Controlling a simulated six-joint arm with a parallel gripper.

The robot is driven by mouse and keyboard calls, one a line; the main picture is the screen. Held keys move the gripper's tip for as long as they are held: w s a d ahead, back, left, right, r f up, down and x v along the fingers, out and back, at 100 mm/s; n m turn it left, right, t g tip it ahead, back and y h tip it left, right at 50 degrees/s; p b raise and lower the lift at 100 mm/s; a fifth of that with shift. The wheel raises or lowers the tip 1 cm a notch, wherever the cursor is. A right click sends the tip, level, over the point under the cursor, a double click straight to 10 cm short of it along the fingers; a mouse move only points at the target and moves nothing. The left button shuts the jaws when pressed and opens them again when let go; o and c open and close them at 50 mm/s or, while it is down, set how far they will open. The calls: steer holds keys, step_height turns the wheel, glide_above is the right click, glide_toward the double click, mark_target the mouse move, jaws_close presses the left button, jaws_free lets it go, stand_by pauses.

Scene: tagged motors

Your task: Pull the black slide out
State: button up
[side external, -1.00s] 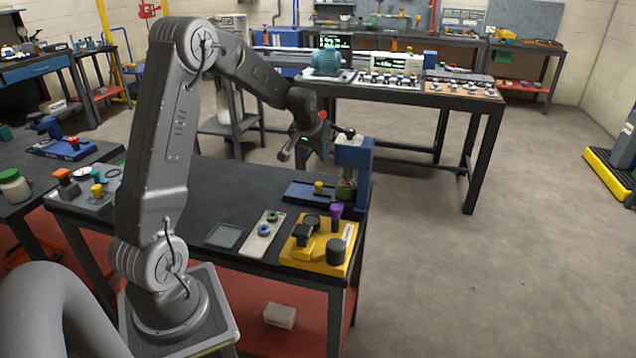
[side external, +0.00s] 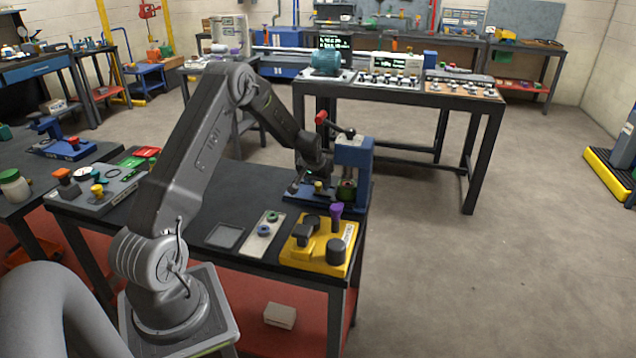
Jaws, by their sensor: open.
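A blue press-like fixture (side external: 354,155) stands upright at the right end of the dark workbench, with a black-knobbed lever at its top and a green part low at its front. A yellow fixture (side external: 325,262) sits in front of it, carrying black blocks (side external: 304,235), a black cylinder (side external: 336,251) and a purple knob (side external: 336,210). Which dark part is the black slide, I cannot tell for sure. My gripper (side external: 307,188) is open, low over the blue base, just left of the press column. Its fingertips are small and dark, and contact cannot be made out.
A pale plate (side external: 262,236) with green and blue rings and a shallow grey tray (side external: 224,236) lie left of the yellow fixture. A red-tipped handle (side external: 321,117) rises beside the press. A grey panel with colored knobs (side external: 105,190) is at the bench's left. The bench middle is clear.

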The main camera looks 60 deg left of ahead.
steer(key=shift+w+f, duration=0.1)
steer(key=shift+f, duration=0.2)
steer(key=shift+c, duration=0.5)
jaws_close()
